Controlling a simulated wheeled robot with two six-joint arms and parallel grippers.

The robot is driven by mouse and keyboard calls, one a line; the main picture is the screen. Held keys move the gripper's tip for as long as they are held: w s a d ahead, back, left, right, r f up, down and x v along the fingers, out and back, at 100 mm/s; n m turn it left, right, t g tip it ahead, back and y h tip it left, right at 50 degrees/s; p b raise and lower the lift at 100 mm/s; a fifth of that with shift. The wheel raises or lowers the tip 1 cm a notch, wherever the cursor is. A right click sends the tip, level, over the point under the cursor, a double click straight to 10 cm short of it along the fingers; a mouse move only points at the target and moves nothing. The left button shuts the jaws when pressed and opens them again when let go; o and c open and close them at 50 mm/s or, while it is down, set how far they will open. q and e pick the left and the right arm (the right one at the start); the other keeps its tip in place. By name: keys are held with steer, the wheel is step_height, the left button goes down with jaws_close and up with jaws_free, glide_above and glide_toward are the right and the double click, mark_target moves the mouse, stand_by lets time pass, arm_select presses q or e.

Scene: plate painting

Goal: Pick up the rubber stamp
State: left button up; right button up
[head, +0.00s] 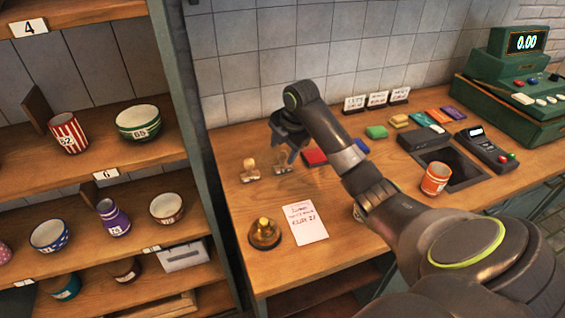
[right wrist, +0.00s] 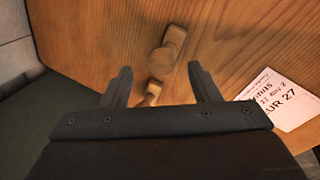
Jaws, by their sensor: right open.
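A rubber stamp with a pale wooden handle (head: 250,170) stands on the wooden counter, left of my right gripper in the head view. A second small stamp-like item (head: 283,166) stands just right of it, partly hidden below the gripper. My right gripper (head: 291,150) is open and empty above the counter by these two. In the right wrist view a wooden stamp handle (right wrist: 166,58) lies beyond and between the open fingers (right wrist: 160,80); its lower end is hidden by the gripper body. My left gripper is not in view.
A brass bell (head: 264,234) and a paper slip (head: 305,222) lie on the counter (head: 345,262) in front. A red pad (head: 314,157) is right of the gripper. Shelves of pottery (head: 125,155) are at left.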

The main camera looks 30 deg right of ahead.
mark_target(284, 153)
steer(key=x, duration=0.3)
steer(key=shift+s+d+f+p, duration=0.1)
steer(key=shift+d+f+p, duration=0.2)
steer(key=shift+d+p, duration=0.1)
steer(key=shift+a+f, duration=0.1)
steer(key=shift+f, duration=0.2)
steer(key=shift+c, duration=0.5)
steer(key=c, duration=1)
step_height(284, 153, up, 10)
steer(key=shift+r+b, duration=0.1)
steer(key=shift+b, duration=0.9)
